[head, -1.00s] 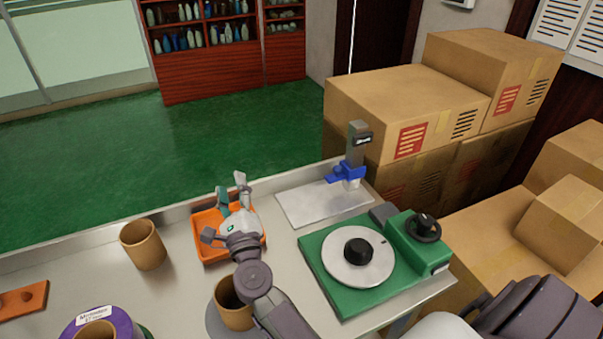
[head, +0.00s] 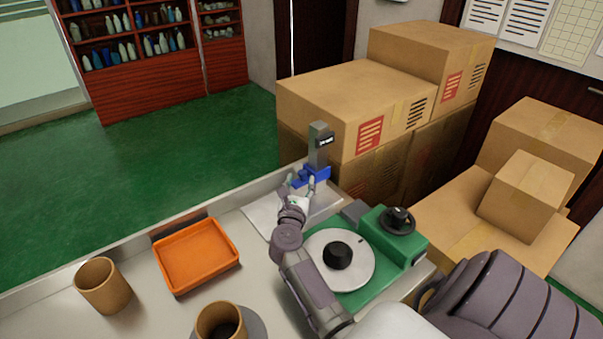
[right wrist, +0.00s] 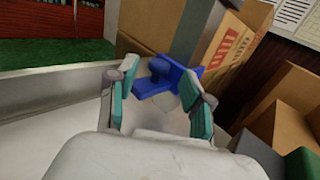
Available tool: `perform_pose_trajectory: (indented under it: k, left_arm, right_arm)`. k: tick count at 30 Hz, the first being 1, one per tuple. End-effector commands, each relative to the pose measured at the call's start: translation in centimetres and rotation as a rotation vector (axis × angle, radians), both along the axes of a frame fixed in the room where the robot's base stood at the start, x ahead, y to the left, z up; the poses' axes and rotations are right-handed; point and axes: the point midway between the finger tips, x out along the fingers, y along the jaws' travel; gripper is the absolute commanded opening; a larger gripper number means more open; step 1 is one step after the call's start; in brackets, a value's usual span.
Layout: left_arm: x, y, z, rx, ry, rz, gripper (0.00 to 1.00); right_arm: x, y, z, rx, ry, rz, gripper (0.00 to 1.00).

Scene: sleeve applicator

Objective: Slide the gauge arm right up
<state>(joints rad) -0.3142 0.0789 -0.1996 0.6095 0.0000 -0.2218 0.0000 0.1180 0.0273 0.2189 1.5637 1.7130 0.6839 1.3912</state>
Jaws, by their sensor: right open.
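The height gauge has a grey upright post (head: 320,146) standing on a pale base plate (head: 262,217) at the table's back edge. A blue gauge arm (head: 315,175) sits low on the post and also shows in the right wrist view (right wrist: 172,80). My right gripper (head: 300,183) is open in front of the blue arm. In the right wrist view its two fingers (right wrist: 158,105) stand apart, with the blue arm beyond and between them. I cannot tell whether they touch it. My left gripper is not in view.
A green turntable (head: 375,290) with a grey disc and black knobs stands right of my right arm. An orange tray (head: 196,255) and brown cups (head: 103,286) are on the left. Cardboard boxes (head: 355,105) are stacked close behind the gauge.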

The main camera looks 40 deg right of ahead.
Motion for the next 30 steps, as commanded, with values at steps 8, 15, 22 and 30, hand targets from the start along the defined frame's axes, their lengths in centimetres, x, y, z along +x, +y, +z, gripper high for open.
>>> perform_pose_trajectory:
  k: [8, 15, 22, 30]
  left_arm:
    - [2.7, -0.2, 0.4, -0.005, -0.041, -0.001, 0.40]
    - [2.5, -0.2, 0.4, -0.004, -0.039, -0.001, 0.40]
    - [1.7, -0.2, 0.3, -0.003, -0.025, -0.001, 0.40]
    - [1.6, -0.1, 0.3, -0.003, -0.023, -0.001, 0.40]
  right_arm:
    - [2.1, -2.6, 0.0, -0.003, 0.002, 0.000, 0.51]
    - [2.3, -2.9, 0.0, -0.001, 0.001, 0.000, 0.51]
    - [2.3, -2.9, 0.0, -0.001, 0.002, 0.000, 0.31]
    - [2.3, -2.9, 0.0, -0.001, 0.002, 0.000, 0.00]
